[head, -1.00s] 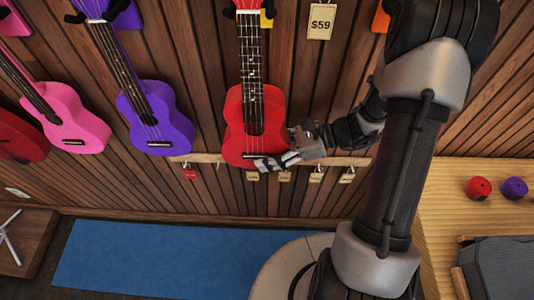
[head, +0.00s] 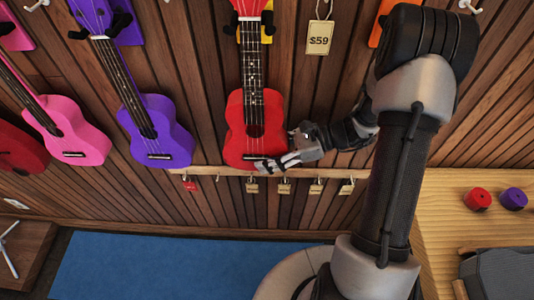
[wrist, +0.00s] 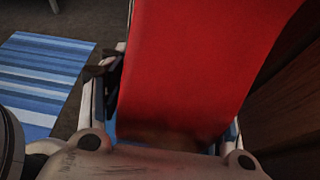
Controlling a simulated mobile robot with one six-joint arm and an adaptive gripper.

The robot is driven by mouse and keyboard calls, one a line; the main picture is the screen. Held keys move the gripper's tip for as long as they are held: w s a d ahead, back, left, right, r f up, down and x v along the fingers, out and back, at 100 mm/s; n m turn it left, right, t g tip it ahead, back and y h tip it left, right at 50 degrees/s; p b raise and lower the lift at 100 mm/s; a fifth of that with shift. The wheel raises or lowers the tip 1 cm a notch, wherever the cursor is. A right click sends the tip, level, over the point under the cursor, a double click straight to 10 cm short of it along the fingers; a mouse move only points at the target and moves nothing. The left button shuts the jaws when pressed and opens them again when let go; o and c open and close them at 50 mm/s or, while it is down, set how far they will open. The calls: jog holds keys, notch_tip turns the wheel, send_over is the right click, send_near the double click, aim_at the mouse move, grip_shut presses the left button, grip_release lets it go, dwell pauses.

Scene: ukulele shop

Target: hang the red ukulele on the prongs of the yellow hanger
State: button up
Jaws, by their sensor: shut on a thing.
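The red ukulele (head: 240,120) is upright in front of the slatted wall in the head view, strings facing out. My gripper (head: 268,163) is shut on the bottom end of its body. The yellow hanger (head: 268,32) is mostly hidden behind the neck at the top. Its black prongs show on both sides of the neck; I cannot tell whether the neck is between them in depth or in front of them. In the wrist view the red body (wrist: 195,70) fills the space between my fingers.
A purple ukulele (head: 165,140) and a pink one (head: 75,135) hang to the left. A $59 price tag (head: 320,38) hangs at right. A wooden rail (head: 215,172) with small tags on hooks runs below. A wooden counter (head: 445,205) stands at right.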

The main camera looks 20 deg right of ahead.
jog(key=shift+f, duration=0.1)
jog(key=shift+f+b, duration=0.75)
jog(key=shift+f, duration=0.25)
jog(key=shift+w, duration=0.1)
jog(key=shift+w+d, duration=0.2)
jog(key=shift+w, duration=0.3)
jog(key=shift+w+d, duration=0.15)
jog(key=shift+w, duration=0.3)
jog(key=o, duration=1.9)
